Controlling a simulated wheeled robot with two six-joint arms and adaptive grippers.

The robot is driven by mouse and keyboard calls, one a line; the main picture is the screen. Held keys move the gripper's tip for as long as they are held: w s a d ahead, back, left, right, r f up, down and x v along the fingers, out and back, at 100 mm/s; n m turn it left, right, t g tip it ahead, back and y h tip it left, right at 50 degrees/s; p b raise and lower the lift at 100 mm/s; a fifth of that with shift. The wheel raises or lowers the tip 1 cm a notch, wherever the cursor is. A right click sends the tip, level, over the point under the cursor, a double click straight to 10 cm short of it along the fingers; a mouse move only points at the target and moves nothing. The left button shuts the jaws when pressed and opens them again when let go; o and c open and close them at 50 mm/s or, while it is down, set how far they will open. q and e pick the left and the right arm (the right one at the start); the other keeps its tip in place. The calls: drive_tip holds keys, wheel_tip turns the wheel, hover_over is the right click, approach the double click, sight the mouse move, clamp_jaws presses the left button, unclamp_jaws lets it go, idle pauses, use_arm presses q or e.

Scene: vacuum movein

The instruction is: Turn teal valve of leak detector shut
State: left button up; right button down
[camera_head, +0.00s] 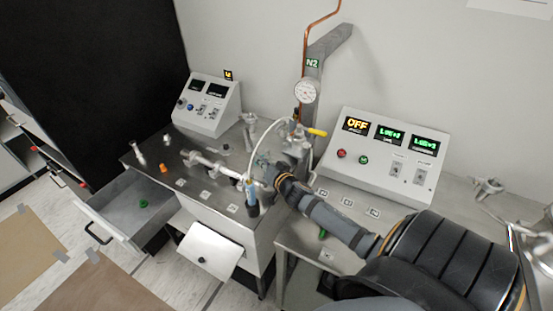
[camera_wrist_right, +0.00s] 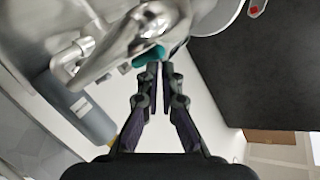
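The teal valve handle (camera_wrist_right: 148,56) shows in the right wrist view, just ahead of my fingertips, under a shiny metal pipe body (camera_wrist_right: 150,30). In the head view a small teal patch (camera_head: 262,160) shows beside my right gripper (camera_head: 268,172), at the pipework on the steel bench. In the right wrist view my right gripper's fingers (camera_wrist_right: 160,68) are close together with a narrow gap. Their tips are at the handle's end, and whether they grip it is unclear. My left gripper is not in view.
A white control box (camera_head: 385,160) with lit displays stands right of the pipework, and a smaller box (camera_head: 208,105) stands at the back left. A dial gauge (camera_head: 306,91) and a curved white hose rise near my gripper. An open drawer (camera_head: 125,208) juts out at left.

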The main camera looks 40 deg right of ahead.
drive_tip(key=shift+w+a+r, duration=0.15)
drive_tip(key=shift+r, duration=0.05)
